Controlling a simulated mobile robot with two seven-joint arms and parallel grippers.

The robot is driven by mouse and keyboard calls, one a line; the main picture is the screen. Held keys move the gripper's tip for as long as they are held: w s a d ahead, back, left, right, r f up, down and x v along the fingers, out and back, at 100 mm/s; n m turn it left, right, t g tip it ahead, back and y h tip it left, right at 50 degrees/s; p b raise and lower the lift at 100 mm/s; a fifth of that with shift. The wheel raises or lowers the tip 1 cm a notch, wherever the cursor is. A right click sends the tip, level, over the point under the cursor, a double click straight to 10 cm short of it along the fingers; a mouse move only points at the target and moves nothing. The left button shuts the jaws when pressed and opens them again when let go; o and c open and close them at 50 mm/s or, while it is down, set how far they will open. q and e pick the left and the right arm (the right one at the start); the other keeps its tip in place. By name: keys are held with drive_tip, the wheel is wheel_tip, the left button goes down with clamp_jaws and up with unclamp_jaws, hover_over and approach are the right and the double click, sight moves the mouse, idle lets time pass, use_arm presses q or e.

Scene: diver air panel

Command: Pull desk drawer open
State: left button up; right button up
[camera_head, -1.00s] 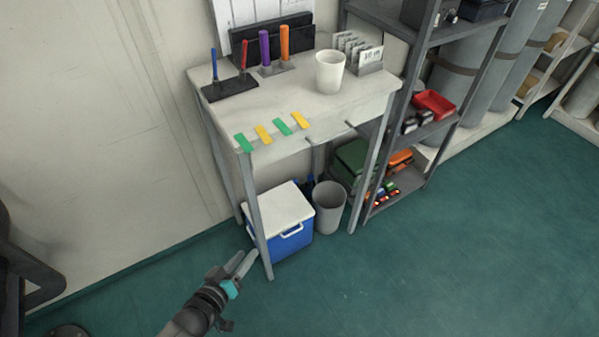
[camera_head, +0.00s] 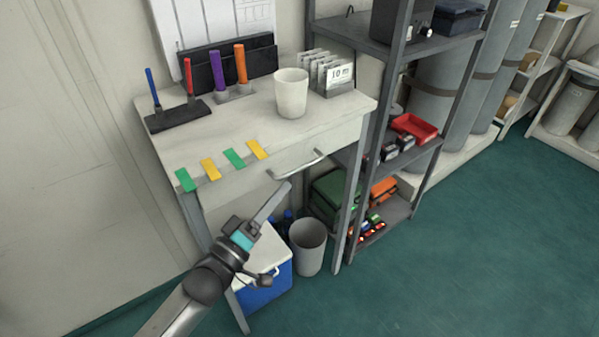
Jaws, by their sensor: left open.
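The small white desk (camera_head: 230,125) stands against the wall, and its drawer (camera_head: 245,184) looks shut, with the front flush under the top. A pale bar handle (camera_head: 300,166) runs across the drawer front. My left gripper (camera_head: 283,189) is open and empty, its fingers pointing up and right. In the picture its fingertips lie just below the left part of the handle; whether they touch it I cannot tell. The fingers overlap each other from this angle. My right gripper is out of view.
Green and yellow tags (camera_head: 234,158) lie along the desk's front edge. A white cup (camera_head: 291,93) and pen holders stand on top. A blue cooler (camera_head: 266,286) and grey bin (camera_head: 308,246) sit below. A dark shelf rack (camera_head: 385,110) stands close on the right.

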sight(300, 169)
use_arm(q)
drive_tip(key=shift+b+x, duration=1.1)
drive_tip(key=shift+x, duration=2.85)
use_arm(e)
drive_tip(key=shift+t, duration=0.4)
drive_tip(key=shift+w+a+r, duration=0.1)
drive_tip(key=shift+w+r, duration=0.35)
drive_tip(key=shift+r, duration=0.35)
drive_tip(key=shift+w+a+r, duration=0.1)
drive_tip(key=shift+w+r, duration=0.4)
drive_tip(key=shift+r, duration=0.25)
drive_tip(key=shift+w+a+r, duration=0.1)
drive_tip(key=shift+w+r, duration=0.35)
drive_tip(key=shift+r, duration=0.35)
use_arm(q)
clamp_jaws()
